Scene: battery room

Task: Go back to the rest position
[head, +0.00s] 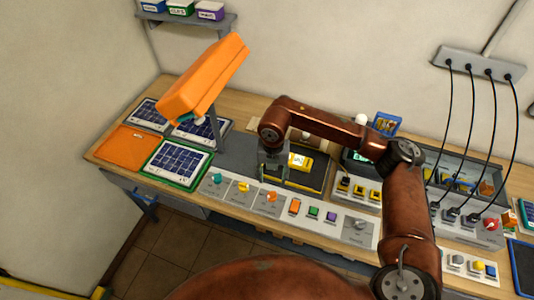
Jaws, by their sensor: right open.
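My right arm reaches in from the lower right and bends over the workbench (230,101). My right gripper (272,176) points down above the middle of the bench, open, beside a yellow device (299,161) on a dark pad (312,180). No object shows between its fingers; the fingertips are small and dark, and I cannot tell whether they touch anything. My left gripper is not in view.
An orange lamp-like head (205,78) rises over the bench's left part. Solar panels (178,159) and an orange mat (123,146) lie there. A white control strip (250,197) runs along the front edge. Cables hang from a wall socket strip (480,65) at right.

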